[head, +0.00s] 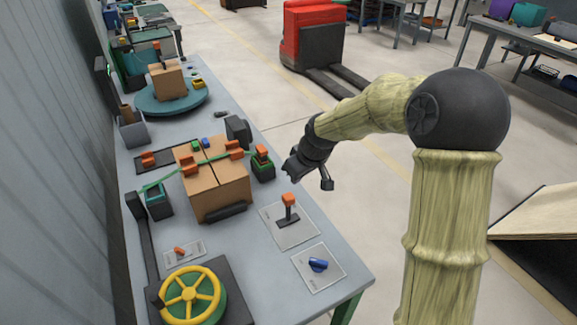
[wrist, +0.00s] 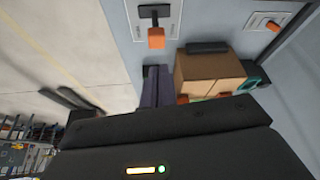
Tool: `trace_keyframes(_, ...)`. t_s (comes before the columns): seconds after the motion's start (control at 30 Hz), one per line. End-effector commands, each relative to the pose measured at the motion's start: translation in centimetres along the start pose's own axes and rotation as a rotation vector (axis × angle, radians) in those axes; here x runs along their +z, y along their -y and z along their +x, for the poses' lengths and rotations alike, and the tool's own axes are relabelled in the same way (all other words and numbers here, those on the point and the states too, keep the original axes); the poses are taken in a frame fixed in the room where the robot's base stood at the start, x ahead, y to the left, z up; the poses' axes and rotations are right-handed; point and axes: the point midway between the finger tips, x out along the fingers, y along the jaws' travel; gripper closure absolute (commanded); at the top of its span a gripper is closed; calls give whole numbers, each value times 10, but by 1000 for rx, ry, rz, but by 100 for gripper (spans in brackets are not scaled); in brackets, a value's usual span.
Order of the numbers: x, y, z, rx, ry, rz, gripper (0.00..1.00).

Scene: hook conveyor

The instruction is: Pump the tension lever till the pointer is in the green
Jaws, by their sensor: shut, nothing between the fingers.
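A lever with an orange knob (head: 289,199) stands up from a grey plate (head: 304,232) on the bench. It also shows in the wrist view, with its orange knob (wrist: 156,38) at the top. A second orange-topped part (head: 262,151) stands on a green base beside the carton, at the end of the green strap. I cannot tell for sure which is the tension lever. I cannot make out a pointer or green zone. My gripper (head: 288,174) is shut and empty, above the bench's right edge, apart from both. Its dark fingers (wrist: 157,85) show together in the wrist view.
A strapped carton (head: 219,190) with orange corner pieces stands left of my gripper. A yellow handwheel (head: 190,295), a blue knob (head: 318,265) and a small orange switch (head: 179,251) are nearer the front. A turntable (head: 170,98) stands farther back.

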Motion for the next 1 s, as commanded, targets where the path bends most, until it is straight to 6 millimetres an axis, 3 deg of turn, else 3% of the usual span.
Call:
trace_keyframes(0.17,2,0,-1,2,2,3,100)
trace_keyframes(0.27,13,-1,-5,15,17,29,100)
trace_keyframes(0.37,40,-4,-17,48,46,95,100)
trace_keyframes(0.53,119,-5,-51,131,111,305,100)
trace_keyframes(0.73,213,11,-88,204,150,594,100)
trace_keyframes(0.87,244,21,-98,221,156,700,100)
trace_keyframes(1.0,251,24,-100,223,158,728,100)
